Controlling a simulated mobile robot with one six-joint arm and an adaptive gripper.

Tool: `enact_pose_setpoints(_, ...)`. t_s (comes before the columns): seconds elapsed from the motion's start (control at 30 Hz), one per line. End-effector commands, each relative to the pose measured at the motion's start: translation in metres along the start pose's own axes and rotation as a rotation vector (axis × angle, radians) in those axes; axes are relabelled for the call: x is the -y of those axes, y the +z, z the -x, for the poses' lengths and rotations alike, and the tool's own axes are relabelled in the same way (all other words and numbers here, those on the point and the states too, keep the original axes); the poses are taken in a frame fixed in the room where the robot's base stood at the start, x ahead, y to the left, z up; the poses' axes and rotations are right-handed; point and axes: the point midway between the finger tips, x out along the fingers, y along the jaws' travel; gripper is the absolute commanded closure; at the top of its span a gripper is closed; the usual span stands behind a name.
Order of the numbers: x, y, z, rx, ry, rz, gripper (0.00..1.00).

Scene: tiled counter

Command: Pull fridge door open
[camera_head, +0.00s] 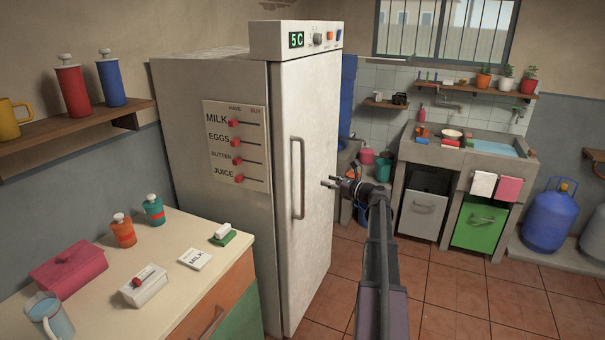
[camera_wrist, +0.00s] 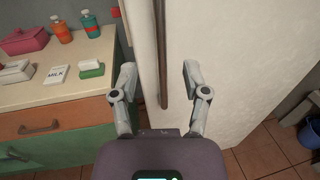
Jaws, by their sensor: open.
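The white fridge (camera_head: 222,130) stands in the middle of the head view, with its door (camera_head: 318,130) shut. A long vertical metal handle (camera_head: 298,180) is on the door's left side. My gripper (camera_head: 331,183) is to the right of the handle in the head view, apart from it, fingers pointing left. In the wrist view my gripper (camera_wrist: 158,72) is open and empty. The handle (camera_wrist: 161,55) runs down between the directions of its two fingers, ahead of the palm. I cannot tell the exact gap between fingers and handle.
A counter (camera_head: 180,255) with bottles, a pink box and a milk card stands left of the fridge. A shelf (camera_head: 75,130) hangs above it. A sink unit (camera_head: 455,165) and a blue gas cylinder (camera_head: 550,217) are at the right. The tiled floor (camera_head: 470,300) in front is clear.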

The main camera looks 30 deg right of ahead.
Motion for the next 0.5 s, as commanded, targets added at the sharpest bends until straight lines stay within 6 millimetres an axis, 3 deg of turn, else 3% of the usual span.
enact_pose_setpoints(0.5,0.001,0.000,-0.079,0.000,0.002,0.000,0.41)
